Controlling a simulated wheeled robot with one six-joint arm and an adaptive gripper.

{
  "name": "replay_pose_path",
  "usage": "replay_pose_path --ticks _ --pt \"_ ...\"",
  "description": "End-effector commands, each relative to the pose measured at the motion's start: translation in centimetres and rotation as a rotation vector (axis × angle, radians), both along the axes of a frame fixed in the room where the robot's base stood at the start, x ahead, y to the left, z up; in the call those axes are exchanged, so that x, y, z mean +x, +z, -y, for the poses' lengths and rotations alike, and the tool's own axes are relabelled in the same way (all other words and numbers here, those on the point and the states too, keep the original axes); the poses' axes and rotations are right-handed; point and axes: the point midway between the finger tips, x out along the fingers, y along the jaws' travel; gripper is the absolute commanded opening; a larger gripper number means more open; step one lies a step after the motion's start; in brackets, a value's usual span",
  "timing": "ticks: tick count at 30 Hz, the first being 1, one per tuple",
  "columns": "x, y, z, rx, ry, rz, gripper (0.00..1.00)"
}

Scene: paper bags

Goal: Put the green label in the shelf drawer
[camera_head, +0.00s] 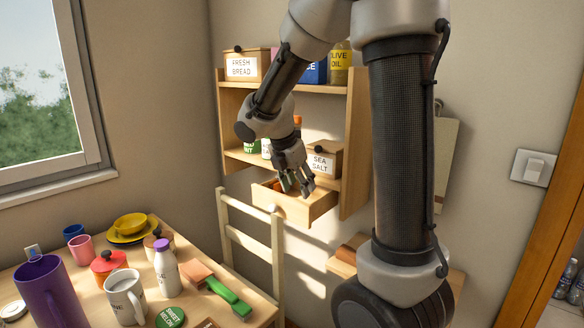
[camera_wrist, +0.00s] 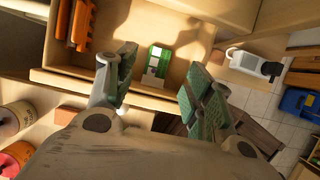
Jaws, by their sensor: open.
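The shelf drawer (camera_head: 291,209) is pulled out below the lower shelf. My gripper (camera_head: 298,191) is over the drawer, fingers pointing down. In the wrist view my gripper (camera_wrist: 159,66) is open, its fingers apart and touching nothing that I can see. A small green-and-white label (camera_wrist: 158,61) shows between and beyond the fingertips, seemingly lying flat on the floor of the drawer (camera_wrist: 120,91). This label is hidden in the head view. A round green label (camera_head: 170,317) with white lettering lies on the table.
An orange object (camera_wrist: 82,27) lies at the drawer's left in the wrist view. A chair (camera_head: 250,239) stands below the drawer. The table holds a purple mug (camera_head: 50,292), a white bottle (camera_head: 165,267) and several other items. A sea salt box (camera_head: 323,160) sits on the shelf.

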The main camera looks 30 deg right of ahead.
Motion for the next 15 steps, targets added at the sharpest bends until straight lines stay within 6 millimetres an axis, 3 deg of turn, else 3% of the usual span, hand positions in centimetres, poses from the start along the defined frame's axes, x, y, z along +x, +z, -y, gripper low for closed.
replay_pose_path --ticks 6,15 --pt "-0.5 4.9 -1.9 0.001 0.002 0.006 0.53" --pt "-1.5 8.2 -3.1 0.011 -0.026 0.015 0.53"
